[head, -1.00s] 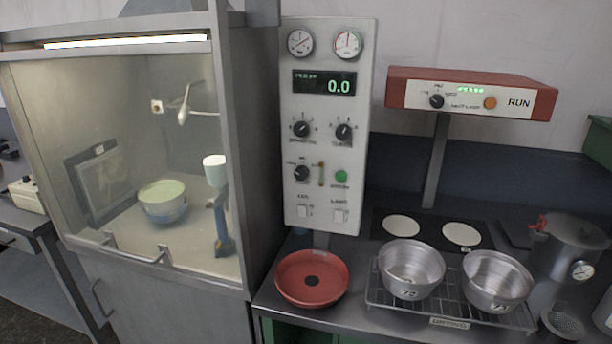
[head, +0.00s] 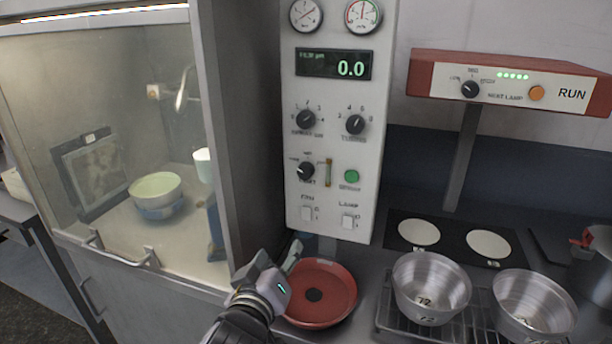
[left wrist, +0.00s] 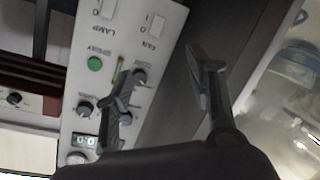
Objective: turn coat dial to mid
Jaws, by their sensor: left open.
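The coat dial (head: 305,170) is a black knob at the lower left of the grey control panel (head: 345,205), beside a small gauge slot. Its pointer appears to aim to the left, though the small marks are hard to read. My left gripper (head: 278,255) is open and empty, below the panel and in front of the red pan's left edge. In the left wrist view, the panel shows upside down and my open fingers (left wrist: 165,70) reach towards it; the near finger partly covers the coat dial (left wrist: 140,76). My right gripper is not in view.
A red pan (head: 338,312) lies below the panel. Two metal pots (head: 432,287) stand on a rack at the right. A glass-fronted cabinet (head: 100,215) stands at the left. A green button (head: 351,176) and two upper dials (head: 355,124) are near the coat dial.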

